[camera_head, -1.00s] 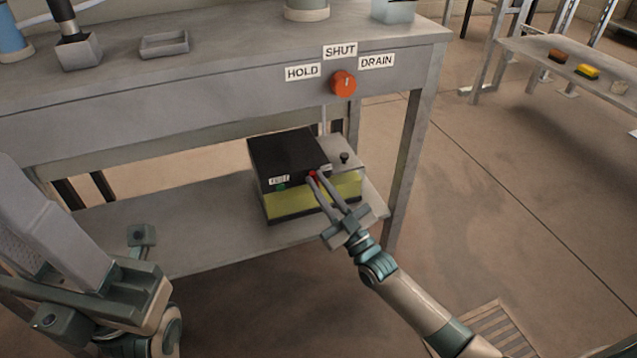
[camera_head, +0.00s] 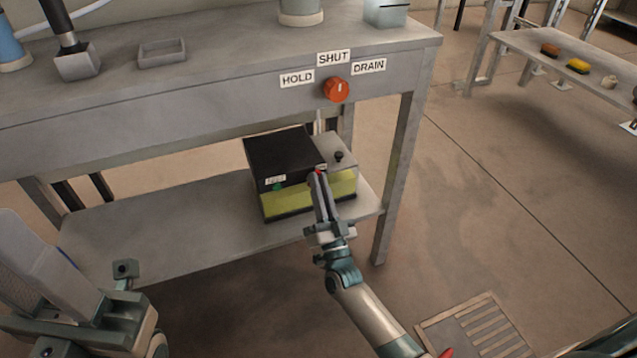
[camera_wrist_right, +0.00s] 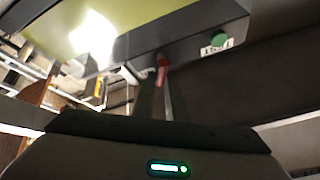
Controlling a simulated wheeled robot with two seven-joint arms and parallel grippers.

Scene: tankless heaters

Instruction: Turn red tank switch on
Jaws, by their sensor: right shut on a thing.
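A black and yellow-green box (camera_head: 285,158) stands on the lower shelf. A small red switch (camera_head: 318,171) is on its front edge; the switch also shows in the right wrist view (camera_wrist_right: 162,62). My right gripper (camera_head: 317,178) reaches up to the box front with its fingers close together, shut on the red switch. The fingers partly hide the switch, so its on or off position is unclear. A green button (camera_head: 277,187) with a label sits to the left on the same front. My left gripper (camera_head: 45,270) is at the lower left, away from the box; its fingers cannot be made out clearly.
An orange-red dial (camera_head: 336,89) is on the workbench (camera_head: 180,100) front, among signs HOLD, SHUT and DRAIN. The lower shelf (camera_head: 170,235) is bare left of the box. A table leg (camera_head: 400,180) stands to the right. A floor grate (camera_head: 480,325) lies at lower right.

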